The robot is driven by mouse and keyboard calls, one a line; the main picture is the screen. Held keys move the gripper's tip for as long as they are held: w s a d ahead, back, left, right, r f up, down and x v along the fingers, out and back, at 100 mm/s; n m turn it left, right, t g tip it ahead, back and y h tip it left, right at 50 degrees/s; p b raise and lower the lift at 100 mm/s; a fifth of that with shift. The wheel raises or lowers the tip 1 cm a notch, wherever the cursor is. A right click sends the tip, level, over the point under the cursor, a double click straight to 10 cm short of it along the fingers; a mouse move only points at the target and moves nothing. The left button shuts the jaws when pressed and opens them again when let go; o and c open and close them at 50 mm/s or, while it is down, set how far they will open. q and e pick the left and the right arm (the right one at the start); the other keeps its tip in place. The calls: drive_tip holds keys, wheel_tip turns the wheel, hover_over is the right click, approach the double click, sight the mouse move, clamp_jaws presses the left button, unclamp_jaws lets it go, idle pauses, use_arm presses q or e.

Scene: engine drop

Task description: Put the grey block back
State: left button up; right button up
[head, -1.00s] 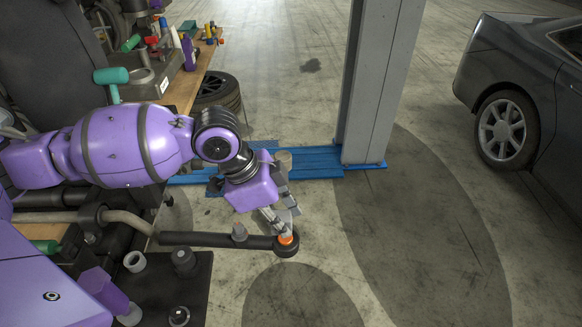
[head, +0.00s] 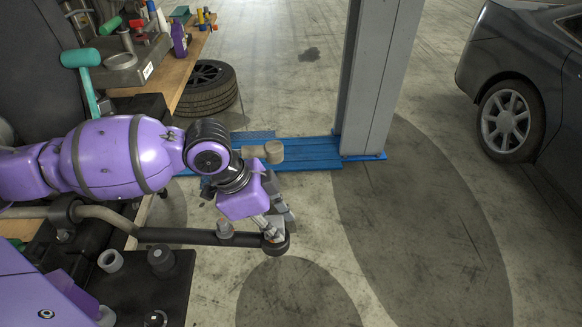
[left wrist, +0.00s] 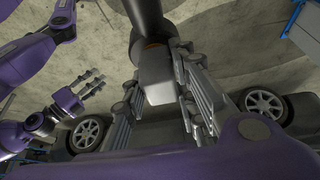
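The grey block (left wrist: 158,78) shows in the left wrist view as a pale, round-edged piece against the end of a dark bar, with a thin orange strip at its far edge. My left gripper (head: 277,223) is at the bar's end (head: 276,245) in the head view. Its fingers (left wrist: 158,88) stand on both sides of the block in the left wrist view. The right finger looks very close to it; whether both press on it I cannot tell. In the head view the block is mostly hidden by the fingers. My right gripper (left wrist: 92,84) shows in the left wrist view, fingers apart and empty.
The dark bar (head: 190,237) runs left over a black plate (head: 150,285) with grey cylindrical parts. A workbench (head: 165,78) with tools and a tyre (head: 207,88) are behind. A grey post (head: 372,80) stands on a blue base (head: 305,153). A car (head: 525,80) is at right.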

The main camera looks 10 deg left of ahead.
use_arm(q)
drive_tip(key=o, duration=0.4)
drive_tip(key=shift+s, duration=0.1)
drive_tip(key=shift+o, duration=0.2)
drive_tip(key=shift+f+b, duration=0.25)
drive_tip(key=shift+b, duration=0.35)
drive_tip(key=a+v, duration=0.1)
drive_tip(key=v, duration=0.7)
drive_tip(key=shift+p, duration=0.35)
use_arm(e)
drive_tip(key=shift+s+f, duration=0.45)
drive_tip(key=shift+f, duration=0.05)
